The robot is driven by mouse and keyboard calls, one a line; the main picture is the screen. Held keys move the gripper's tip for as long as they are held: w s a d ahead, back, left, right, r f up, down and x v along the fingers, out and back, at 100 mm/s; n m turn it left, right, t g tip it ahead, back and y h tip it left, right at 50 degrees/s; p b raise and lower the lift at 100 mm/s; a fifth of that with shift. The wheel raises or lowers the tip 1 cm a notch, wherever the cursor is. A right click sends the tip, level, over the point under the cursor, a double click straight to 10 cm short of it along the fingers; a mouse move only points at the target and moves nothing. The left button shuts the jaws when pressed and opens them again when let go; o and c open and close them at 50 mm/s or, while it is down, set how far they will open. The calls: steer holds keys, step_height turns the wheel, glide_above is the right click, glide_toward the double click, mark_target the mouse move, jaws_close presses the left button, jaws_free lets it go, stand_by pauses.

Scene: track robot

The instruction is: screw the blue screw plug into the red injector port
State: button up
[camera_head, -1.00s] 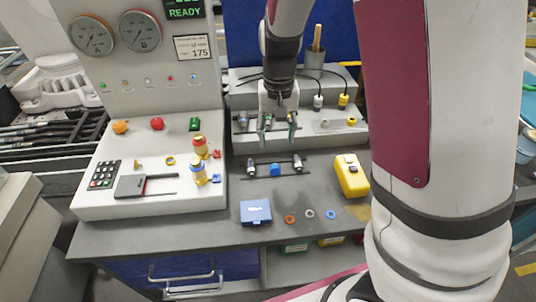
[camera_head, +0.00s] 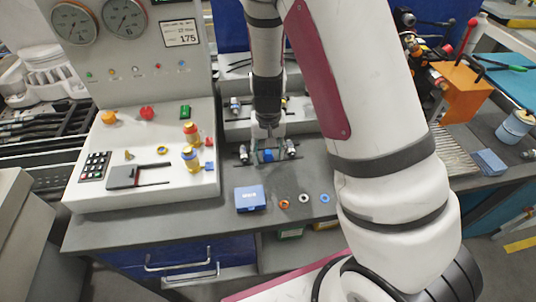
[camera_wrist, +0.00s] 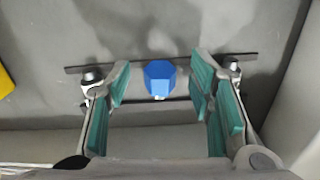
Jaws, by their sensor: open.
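The blue screw plug (camera_wrist: 160,77) is a faceted blue piece on a dark rail between two small metal fittings. In the head view the plug (camera_head: 268,155) is partly hidden by my gripper. My gripper (camera_head: 268,150) is above it. In the wrist view my open gripper (camera_wrist: 160,95) has its teal-padded fingers on either side of the plug, with clear gaps. On the console at left, a red-and-yellow cylindrical fitting (camera_head: 191,132) stands beside a small red piece (camera_head: 208,142); it looks like the red injector port. A similar yellow-and-blue fitting (camera_head: 190,158) stands in front of it.
A blue box (camera_head: 249,198) and orange (camera_head: 285,204), white (camera_head: 304,198) and blue (camera_head: 325,198) rings lie at the bench front. The console (camera_head: 160,195) with gauges rises at left. A yellow object (camera_wrist: 5,82) shows at the wrist view's left edge.

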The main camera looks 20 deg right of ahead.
steer(key=shift+f, duration=0.4)
steer(key=shift+c, duration=0.5)
jaws_close()
steer(key=shift+r, duration=0.15)
